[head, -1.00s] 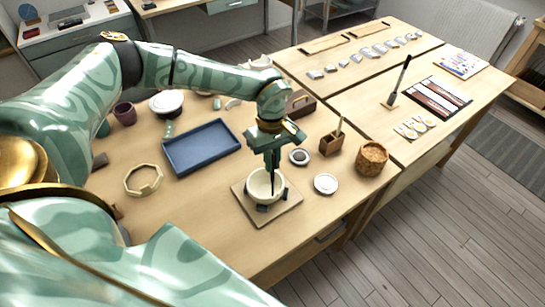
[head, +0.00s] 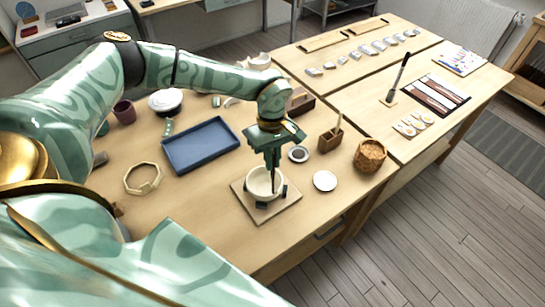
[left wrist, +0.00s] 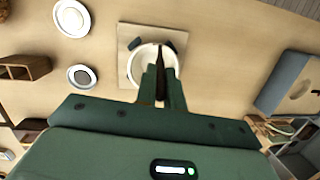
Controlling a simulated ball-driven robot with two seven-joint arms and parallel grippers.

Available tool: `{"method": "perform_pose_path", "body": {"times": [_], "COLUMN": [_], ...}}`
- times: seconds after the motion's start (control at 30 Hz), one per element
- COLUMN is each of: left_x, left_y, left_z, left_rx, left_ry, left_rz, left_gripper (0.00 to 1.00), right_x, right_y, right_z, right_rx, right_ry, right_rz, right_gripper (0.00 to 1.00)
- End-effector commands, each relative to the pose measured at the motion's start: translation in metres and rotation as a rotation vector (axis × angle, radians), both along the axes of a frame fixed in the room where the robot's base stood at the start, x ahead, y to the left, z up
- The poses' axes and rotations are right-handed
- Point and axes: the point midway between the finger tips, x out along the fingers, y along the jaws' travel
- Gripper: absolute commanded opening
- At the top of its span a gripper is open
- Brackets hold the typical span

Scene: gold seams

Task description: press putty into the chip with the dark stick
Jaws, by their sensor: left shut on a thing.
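A cream bowl (head: 258,187) with a chip stands on a square board (head: 287,208), held between small dark blocks (head: 261,205). My left gripper (head: 272,163) is above the bowl, shut on a thin dark stick (head: 274,183) that points down at the bowl's right-hand part. In the left wrist view the stick (left wrist: 160,86) runs between the fingers (left wrist: 160,78) over the bowl (left wrist: 140,64). I cannot tell whether its tip touches the bowl. The chip and any putty in it are too small or hidden to make out. My right gripper is not in view.
A small dish with dark contents (head: 299,154), a white dish (head: 325,181), a wooden holder (head: 330,141) and a woven basket (head: 370,156) stand to the right. A blue tray (head: 200,146) and a pale ring (head: 142,179) lie to the left. Bare tabletop lies in front.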

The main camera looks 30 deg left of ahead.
Motion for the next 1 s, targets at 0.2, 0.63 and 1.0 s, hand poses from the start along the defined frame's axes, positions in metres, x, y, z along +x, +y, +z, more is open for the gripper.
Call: {"method": "perform_pose_path", "body": {"times": [0.2,0.63,1.0], "left_x": [0.0001,0.0001,0.0000], "left_y": [-0.0001,0.0000,0.0001], "left_z": [-0.0002,-0.0015,0.0033], "left_rx": [0.000,0.000,0.000], "left_ry": [0.000,0.000,0.000], "left_rz": [0.000,0.000,0.000], "left_gripper": [0.00,0.00,0.00], "right_x": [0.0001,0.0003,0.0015], "right_y": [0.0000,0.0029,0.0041], "right_z": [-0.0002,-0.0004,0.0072], "right_rx": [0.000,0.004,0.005], "right_ry": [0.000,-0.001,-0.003], "right_rz": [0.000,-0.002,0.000], "right_gripper": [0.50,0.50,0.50]}}
